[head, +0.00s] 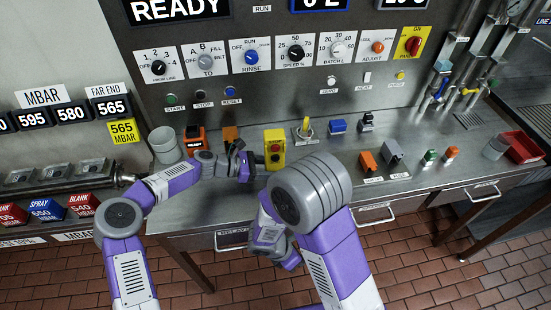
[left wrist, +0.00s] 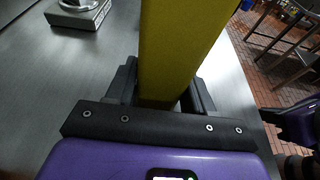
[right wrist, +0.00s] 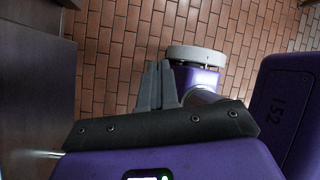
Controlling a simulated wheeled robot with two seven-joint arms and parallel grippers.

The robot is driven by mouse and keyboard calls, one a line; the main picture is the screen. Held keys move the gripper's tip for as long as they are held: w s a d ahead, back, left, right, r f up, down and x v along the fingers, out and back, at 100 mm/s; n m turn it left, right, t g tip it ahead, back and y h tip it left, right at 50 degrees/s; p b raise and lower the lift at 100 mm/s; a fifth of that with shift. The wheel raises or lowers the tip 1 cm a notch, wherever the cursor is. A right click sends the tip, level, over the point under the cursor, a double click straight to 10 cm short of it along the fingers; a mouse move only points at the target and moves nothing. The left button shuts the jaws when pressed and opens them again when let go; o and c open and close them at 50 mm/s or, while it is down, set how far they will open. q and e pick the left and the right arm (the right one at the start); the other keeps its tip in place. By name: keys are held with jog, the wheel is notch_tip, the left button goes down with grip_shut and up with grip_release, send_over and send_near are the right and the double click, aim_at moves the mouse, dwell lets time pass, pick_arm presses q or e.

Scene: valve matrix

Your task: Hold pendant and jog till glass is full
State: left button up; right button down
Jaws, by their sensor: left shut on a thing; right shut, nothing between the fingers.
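The yellow pendant (head: 275,142), with a red button and darker buttons on its face, stands upright at the counter's front. My left gripper (head: 256,167) is shut on it from the left. In the left wrist view the pendant's yellow body (left wrist: 180,45) rises between the fingers (left wrist: 162,103). My right gripper (right wrist: 157,85) is shut and empty, over the brick floor in front of the counter. In the head view my right forearm hides part of the counter front. I cannot clearly make out a glass by the taps (head: 437,90) at the right.
The control panel (head: 270,58) with several knobs stands behind the counter.

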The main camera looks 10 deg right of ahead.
aim_at(275, 158)
jog(key=w+a+r+n+t+h, duration=0.2)
jog(key=w+r+n+t, duration=0.2)
jog(key=r, duration=0.5)
jog(key=w+a+r+n+t+h, duration=0.2)
jog(key=w+r+n+t, duration=0.3)
jog(key=r, duration=0.5)
jog(key=shift+w+a+r+n+t+h, duration=0.15)
jog(key=shift+w+a+n+t+h, duration=0.2)
jog(key=shift+w+t, duration=0.45)
jog(key=shift+w, duration=0.1)
jog(key=w, duration=0.8)
jog(key=shift+w+d, duration=0.3)
jog(key=shift+w, duration=0.4)
